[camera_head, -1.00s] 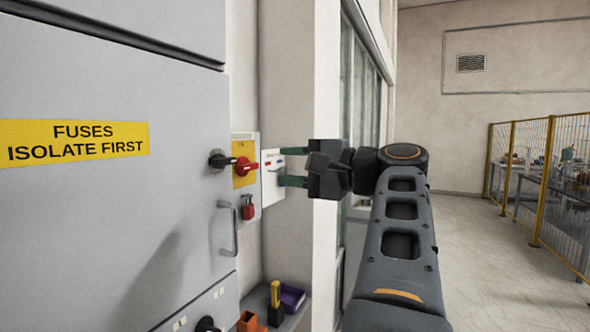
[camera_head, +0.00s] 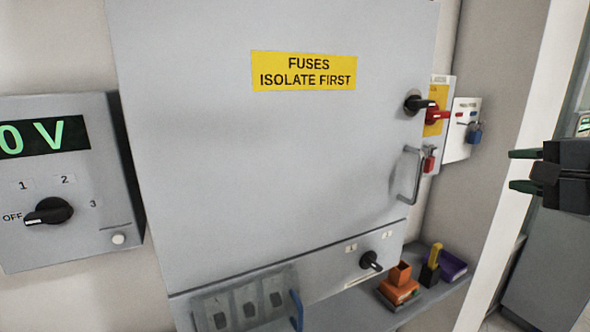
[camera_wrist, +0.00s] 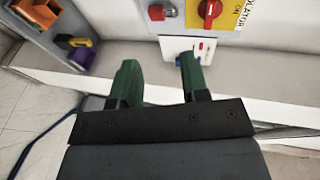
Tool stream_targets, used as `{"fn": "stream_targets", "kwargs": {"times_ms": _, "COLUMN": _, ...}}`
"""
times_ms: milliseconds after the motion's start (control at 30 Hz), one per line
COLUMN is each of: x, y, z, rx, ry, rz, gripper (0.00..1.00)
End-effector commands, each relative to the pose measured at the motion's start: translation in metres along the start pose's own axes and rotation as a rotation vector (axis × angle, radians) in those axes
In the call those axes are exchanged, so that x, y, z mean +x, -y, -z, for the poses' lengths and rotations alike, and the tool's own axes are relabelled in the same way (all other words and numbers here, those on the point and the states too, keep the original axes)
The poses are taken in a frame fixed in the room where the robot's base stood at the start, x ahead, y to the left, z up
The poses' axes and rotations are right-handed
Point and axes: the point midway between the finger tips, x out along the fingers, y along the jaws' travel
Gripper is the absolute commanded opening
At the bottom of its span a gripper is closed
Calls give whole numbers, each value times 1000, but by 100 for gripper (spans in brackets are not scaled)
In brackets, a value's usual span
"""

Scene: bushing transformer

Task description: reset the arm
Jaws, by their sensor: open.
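My gripper (camera_head: 524,171) is at the right edge of the head view, its green fingers apart and pointing left. Nothing is between them. In the wrist view my gripper (camera_wrist: 158,80) is open and empty in front of a white panel (camera_wrist: 190,48) on the wall. In the head view that white panel (camera_head: 459,143) carries a blue padlock (camera_head: 475,132). My gripper is apart from it, to its right. Most of my arm is outside the head view.
A grey cabinet (camera_head: 260,150) with a handle (camera_head: 408,177) fills the middle. A red isolator switch (camera_head: 436,116) and red padlock (camera_head: 429,160) are beside it. A shelf (camera_head: 440,292) holds an orange holder (camera_head: 398,287) and purple bin (camera_head: 452,265). A voltage box (camera_head: 90,180) is left.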

Motion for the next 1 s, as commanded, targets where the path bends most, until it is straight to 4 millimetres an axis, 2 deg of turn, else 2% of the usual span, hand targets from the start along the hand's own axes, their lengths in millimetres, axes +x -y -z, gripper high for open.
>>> {"fn": "stream_targets", "kwargs": {"times_ms": 33, "x": 13, "y": -37, "z": 0, "rx": -13, "ry": -20, "rz": -110, "gripper": 42}}
{"fn": "stream_targets", "kwargs": {"times_ms": 67, "x": 22, "y": -60, "z": -2, "rx": -35, "ry": -25, "rz": -184, "gripper": 42}}
{"fn": "stream_targets", "kwargs": {"times_ms": 100, "x": 33, "y": -90, "z": -8, "rx": -74, "ry": -21, "rz": -283, "gripper": 42}}
{"fn": "stream_targets", "kwargs": {"times_ms": 167, "x": 47, "y": -134, "z": -25, "rx": -156, "ry": 10, "rz": -429, "gripper": 42}}
{"fn": "stream_targets", "kwargs": {"times_ms": 200, "x": 56, "y": -162, "z": -39, "rx": -226, "ry": 45, "rz": -522, "gripper": 42}}
{"fn": "stream_targets", "kwargs": {"times_ms": 267, "x": 65, "y": -202, "z": -64, "rx": -357, "ry": 114, "rz": -653, "gripper": 42}}
{"fn": "stream_targets", "kwargs": {"times_ms": 300, "x": 70, "y": -228, "z": -82, "rx": -459, "ry": 171, "rz": -730, "gripper": 42}}
{"fn": "stream_targets", "kwargs": {"times_ms": 400, "x": 75, "y": -278, "z": -126, "rx": -722, "ry": 320, "rz": -863, "gripper": 42}}
{"fn": "stream_targets", "kwargs": {"times_ms": 433, "x": 75, "y": -290, "z": -137, "rx": -794, "ry": 362, "rz": -887, "gripper": 42}}
{"fn": "stream_targets", "kwargs": {"times_ms": 500, "x": 75, "y": -310, "z": -162, "rx": -939, "ry": 451, "rz": -918, "gripper": 42}}
{"fn": "stream_targets", "kwargs": {"times_ms": 633, "x": 73, "y": -331, "z": -200, "rx": -1115, "ry": 578, "rz": -919, "gripper": 42}}
{"fn": "stream_targets", "kwargs": {"times_ms": 800, "x": 76, "y": -329, "z": -232, "rx": -1214, "ry": 654, "rz": -854, "gripper": 42}}
{"fn": "stream_targets", "kwargs": {"times_ms": 1000, "x": 78, "y": -326, "z": -243, "rx": -1249, "ry": 683, "rz": -826, "gripper": 42}}
